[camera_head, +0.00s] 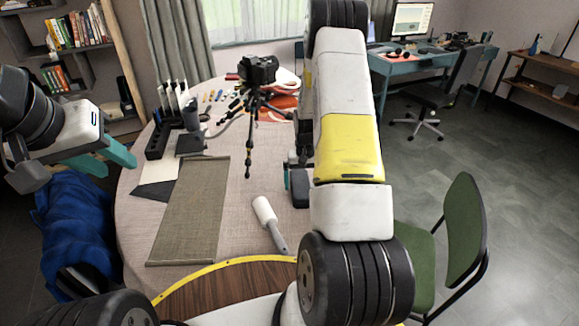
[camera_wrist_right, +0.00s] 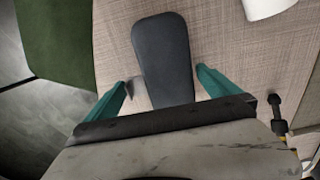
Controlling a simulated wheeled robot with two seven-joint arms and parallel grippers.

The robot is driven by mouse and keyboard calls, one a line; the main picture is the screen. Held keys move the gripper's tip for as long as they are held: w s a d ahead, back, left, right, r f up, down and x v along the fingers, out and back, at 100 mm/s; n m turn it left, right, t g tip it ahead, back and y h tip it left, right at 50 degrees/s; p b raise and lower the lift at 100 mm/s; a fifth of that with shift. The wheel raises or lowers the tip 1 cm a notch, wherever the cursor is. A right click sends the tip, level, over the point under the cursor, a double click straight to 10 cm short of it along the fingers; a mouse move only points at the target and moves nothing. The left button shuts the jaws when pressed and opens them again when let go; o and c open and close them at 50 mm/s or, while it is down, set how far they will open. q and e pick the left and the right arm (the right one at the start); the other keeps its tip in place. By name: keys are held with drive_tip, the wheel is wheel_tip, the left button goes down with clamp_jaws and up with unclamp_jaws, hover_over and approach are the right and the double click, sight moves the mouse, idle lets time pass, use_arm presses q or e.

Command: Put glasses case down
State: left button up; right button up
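The dark grey glasses case (camera_wrist_right: 163,55) lies on the light tablecloth between the two teal fingers of my right gripper (camera_wrist_right: 163,88) in the right wrist view. The fingers stand apart, with cloth showing between the left finger and the case; the right finger is close to the case's edge. In the head view the case (camera_head: 300,190) shows beside my right arm, which hides much of that gripper. My left gripper (camera_head: 112,160) is at the left, over the table's left edge, its teal fingers apart and nothing seen between them.
A white-headed tool with a grey handle (camera_head: 264,212) lies left of the case. A camera on a tripod (camera_head: 258,72), a woven mat (camera_head: 195,215) and a black organizer (camera_head: 158,138) are on the table (camera_head: 135,225). A green chair (camera_head: 463,215) stands at the right.

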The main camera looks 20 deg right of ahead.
drive_tip(key=s+a+r+t, duration=0.1)
drive_tip(key=a+r, duration=0.1)
drive_tip(key=r, duration=0.8)
drive_tip(key=s+a+r, duration=0.1)
drive_tip(key=r, duration=1)
drive_tip(key=s+a+r+n+t+y, duration=0.1)
drive_tip(key=s+a+r, duration=0.2)
drive_tip(key=s+r, duration=0.15)
drive_tip(key=s+a+r+t, duration=0.1)
drive_tip(key=s+a+r, duration=0.2)
drive_tip(key=r, duration=0.3)
drive_tip(key=s+a+r+t, duration=0.1)
drive_tip(key=s+a+r, duration=0.1)
drive_tip(key=s, duration=0.3)
drive_tip(key=s+a+r+n+t, duration=0.1)
drive_tip(key=s+a+r, duration=0.1)
drive_tip(key=s, duration=0.3)
drive_tip(key=s+a+r+n+t+y, duration=0.1)
drive_tip(key=s+a+r, duration=0.1)
drive_tip(key=s, duration=0.4)
drive_tip(key=shift+a+r, duration=0.15)
drive_tip(key=shift+r, duration=0.15)
